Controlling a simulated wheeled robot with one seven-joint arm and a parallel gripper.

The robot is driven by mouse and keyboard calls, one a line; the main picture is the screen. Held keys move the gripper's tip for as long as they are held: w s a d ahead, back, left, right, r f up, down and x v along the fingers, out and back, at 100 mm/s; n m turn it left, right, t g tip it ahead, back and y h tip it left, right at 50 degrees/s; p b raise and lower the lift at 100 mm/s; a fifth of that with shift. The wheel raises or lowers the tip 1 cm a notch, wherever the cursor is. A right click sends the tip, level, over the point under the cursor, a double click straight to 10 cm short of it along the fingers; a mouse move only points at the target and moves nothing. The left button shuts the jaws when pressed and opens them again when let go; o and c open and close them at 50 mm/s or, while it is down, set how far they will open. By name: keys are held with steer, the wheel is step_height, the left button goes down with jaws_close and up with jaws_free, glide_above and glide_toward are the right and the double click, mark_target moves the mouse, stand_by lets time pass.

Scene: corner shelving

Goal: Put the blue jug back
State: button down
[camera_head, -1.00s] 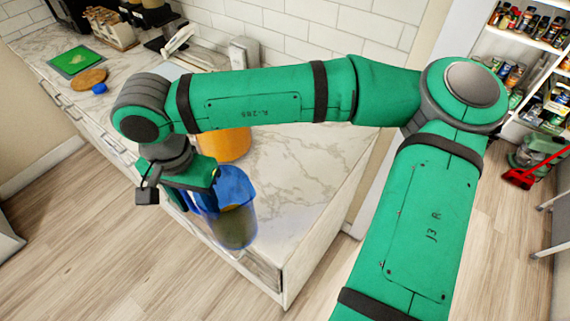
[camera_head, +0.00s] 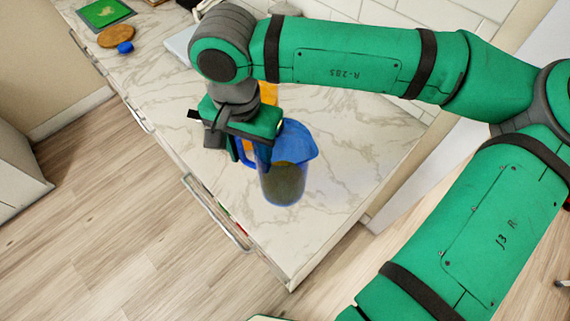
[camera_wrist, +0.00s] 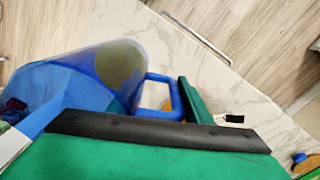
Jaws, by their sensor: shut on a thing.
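The blue jug (camera_head: 285,170) is translucent, with dark contents low inside. In the head view it is upright over the front part of the marble counter; I cannot tell whether its base touches the counter. My gripper (camera_head: 246,155) is at the jug's left side, shut on its handle. In the wrist view the jug (camera_wrist: 90,80) lies across the left, and its handle (camera_wrist: 160,97) shows beside a green finger. My arm hides part of the counter behind the jug.
The marble counter (camera_head: 340,200) is clear to the right of the jug. An orange container (camera_head: 268,93) stands behind, partly hidden by my gripper. A green board (camera_head: 105,13), a round brown board (camera_head: 115,36) and a small blue thing (camera_head: 125,47) lie at the far left. A drawer handle (camera_head: 217,213) juts from the counter front.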

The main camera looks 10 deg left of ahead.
mark_target(281, 136)
steer(key=w+d+f, duration=0.1)
steer(key=f, duration=0.1)
steer(key=w+d+f, duration=0.1)
steer(key=d+f, duration=0.1)
steer(key=w+d+f, duration=0.2)
steer(key=shift+d+f, duration=0.15)
steer(key=shift+f, duration=0.05)
steer(key=shift+w+d+f, duration=0.1)
steer(key=shift+f, duration=0.8)
steer(key=shift+w+d+f, duration=0.1)
steer(key=shift+f, duration=0.75)
steer(key=shift+f, duration=0.15)
steer(key=c, duration=0.9)
jaws_free()
steer(key=shift+c, duration=0.2)
step_height(281, 136, up, 12)
steer(key=shift+r, duration=0.15)
